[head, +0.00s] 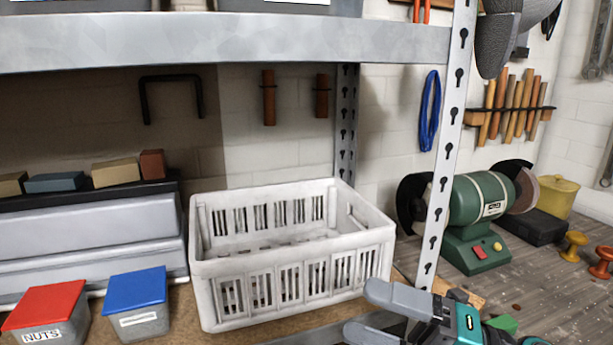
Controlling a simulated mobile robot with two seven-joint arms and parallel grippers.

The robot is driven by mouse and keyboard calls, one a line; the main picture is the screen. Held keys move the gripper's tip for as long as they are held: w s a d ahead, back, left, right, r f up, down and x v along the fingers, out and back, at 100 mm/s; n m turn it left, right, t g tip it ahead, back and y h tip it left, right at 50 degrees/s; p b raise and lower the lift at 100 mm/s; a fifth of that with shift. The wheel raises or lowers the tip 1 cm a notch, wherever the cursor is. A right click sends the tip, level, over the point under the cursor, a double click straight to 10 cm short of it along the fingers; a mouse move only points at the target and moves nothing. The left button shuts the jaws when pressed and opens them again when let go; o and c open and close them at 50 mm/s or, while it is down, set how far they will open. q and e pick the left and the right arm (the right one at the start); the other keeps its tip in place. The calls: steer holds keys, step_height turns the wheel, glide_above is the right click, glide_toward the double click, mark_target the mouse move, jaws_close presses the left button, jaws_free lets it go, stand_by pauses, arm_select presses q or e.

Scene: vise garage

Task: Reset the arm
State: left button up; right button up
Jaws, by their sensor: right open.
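My right gripper (372,311) shows at the bottom, right of centre, with its two grey fingers apart and pointing left. It is open and nothing shows between the fingers. It is in front of the shelf edge, below and to the right of a white slatted crate (288,268). Most of my right arm is cut off by the bottom edge. My left gripper is not in the picture.
The crate looks empty. Bins with a red lid (45,305) and a blue lid (135,290) stand left of it. A perforated metal post (447,150) rises beside my right gripper. A green bench grinder (475,215) stands on the workbench at right. A shelf (220,42) crosses above.

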steer(key=w+d+f+m+t+h, duration=0.25)
steer(key=f+m+t+h, duration=0.35)
steer(key=m, duration=0.5)
steer(key=w+d+f+m+t+h, duration=0.1)
steer(key=d+f+m+t+h, duration=0.5)
steer(key=m, duration=0.5)
steer(key=s+f+m+g+h, duration=0.3)
steer(key=s+f+m, duration=0.2)
steer(key=f, duration=0.4)
steer(key=s+f+m+g+h+p, duration=0.1)
steer(key=s+f+m, duration=0.4)
steer(key=f, duration=0.5)
steer(key=s+d+g+h, duration=0.1)
steer(key=s+g, duration=0.1)
steer(key=shift+m+g+h+p, duration=0.3)
steer(key=shift+h, duration=0.1)
steer(key=shift+c, duration=0.4)
